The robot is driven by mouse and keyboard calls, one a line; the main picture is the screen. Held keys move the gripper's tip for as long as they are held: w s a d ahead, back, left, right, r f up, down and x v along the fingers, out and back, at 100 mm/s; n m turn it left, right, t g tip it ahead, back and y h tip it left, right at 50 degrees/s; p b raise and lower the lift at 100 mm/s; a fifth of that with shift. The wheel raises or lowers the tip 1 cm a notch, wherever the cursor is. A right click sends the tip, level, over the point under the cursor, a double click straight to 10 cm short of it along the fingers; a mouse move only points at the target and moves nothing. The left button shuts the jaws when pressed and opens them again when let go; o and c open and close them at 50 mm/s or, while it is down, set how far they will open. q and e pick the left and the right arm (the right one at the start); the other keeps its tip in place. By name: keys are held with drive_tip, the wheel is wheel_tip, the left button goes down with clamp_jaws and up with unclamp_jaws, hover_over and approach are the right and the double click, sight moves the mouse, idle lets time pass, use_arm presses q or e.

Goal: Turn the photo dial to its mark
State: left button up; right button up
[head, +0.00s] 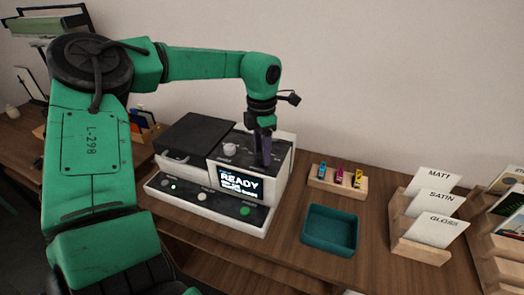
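The photo machine (279,178) stands on the wooden table, with a black flat lid at its left and a lit screen (240,184) reading READY. A white round knob (229,149) shows on its dark sloped panel, left of my gripper. I cannot read its label or see a mark. My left gripper (264,155) points down at the right part of this panel, with its dark fingers close to or touching it. Whether a dial sits between the fingers is hidden, and I cannot tell how far apart they are. My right gripper is not in view.
A wooden holder (325,184) with small coloured cartridges stands right of the machine, behind an empty teal tray (330,249). A wooden rack (408,245) holds cards marked MATT, SATIN and GLOSS. More racks stand at the far right. Bare table lies between the tray and card rack.

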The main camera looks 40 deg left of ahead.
use_arm(q)
drive_tip(key=shift+o, duration=0.2)
drive_tip(key=shift+s, duration=0.1)
wheel_tip(320, 180, up, 14)
drive_tip(key=shift+r, duration=0.25)
idle(0.4)
